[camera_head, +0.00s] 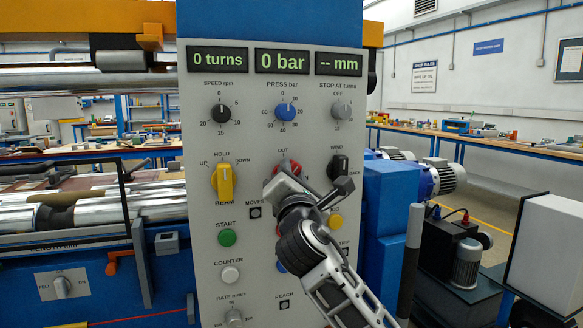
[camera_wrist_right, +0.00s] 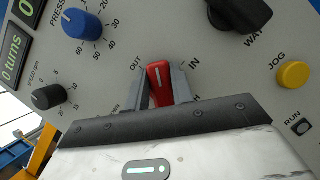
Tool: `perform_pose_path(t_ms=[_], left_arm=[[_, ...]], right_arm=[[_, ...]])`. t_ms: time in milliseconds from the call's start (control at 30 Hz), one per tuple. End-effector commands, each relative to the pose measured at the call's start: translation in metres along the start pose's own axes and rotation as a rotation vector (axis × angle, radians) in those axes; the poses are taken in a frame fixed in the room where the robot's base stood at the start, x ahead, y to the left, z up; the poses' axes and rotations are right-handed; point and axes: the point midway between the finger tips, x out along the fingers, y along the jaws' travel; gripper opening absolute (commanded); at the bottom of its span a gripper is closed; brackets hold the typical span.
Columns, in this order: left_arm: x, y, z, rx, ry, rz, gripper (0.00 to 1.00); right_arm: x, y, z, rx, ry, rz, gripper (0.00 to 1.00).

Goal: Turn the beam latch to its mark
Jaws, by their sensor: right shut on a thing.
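The red latch knob (camera_wrist_right: 160,80) is a short lever with a white line near its far end. In the wrist view its end lies between the OUT and IN labels. The knob also shows in the head view (camera_head: 289,167), below the PRESS dial, mostly hidden behind my gripper. My right gripper (camera_wrist_right: 161,92) is shut on the knob, one finger on each side. It also shows in the head view (camera_head: 284,186), reaching in from the lower right. The label below the knob is mostly hidden. My left gripper is not in view.
A yellow BEAM knob (camera_head: 225,181) sits left of the latch, and a black WIND knob (camera_head: 339,165) sits close on its right. A yellow JOG button (camera_wrist_right: 294,75) is nearby. The blue PRESS dial (camera_head: 285,112) is above. Displays read 0 turns, 0 bar and -- mm.

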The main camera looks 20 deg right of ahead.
Motion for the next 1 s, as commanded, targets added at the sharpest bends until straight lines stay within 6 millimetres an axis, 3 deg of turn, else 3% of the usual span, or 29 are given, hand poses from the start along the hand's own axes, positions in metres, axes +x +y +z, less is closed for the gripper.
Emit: perform_pose_path(t_ms=[100, 600, 1000], left_arm=[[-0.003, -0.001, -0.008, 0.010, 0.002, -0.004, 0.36], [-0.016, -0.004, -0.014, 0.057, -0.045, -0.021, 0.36], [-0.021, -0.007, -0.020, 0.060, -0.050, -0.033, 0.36]], right_arm=[[0.000, 0.001, 0.000, 0.107, 0.005, -0.046, 0.01], [0.000, -0.004, -0.001, 0.534, 0.005, -0.225, 0.01], [-0.001, -0.007, -0.004, 0.762, 0.004, -0.319, 0.01]])
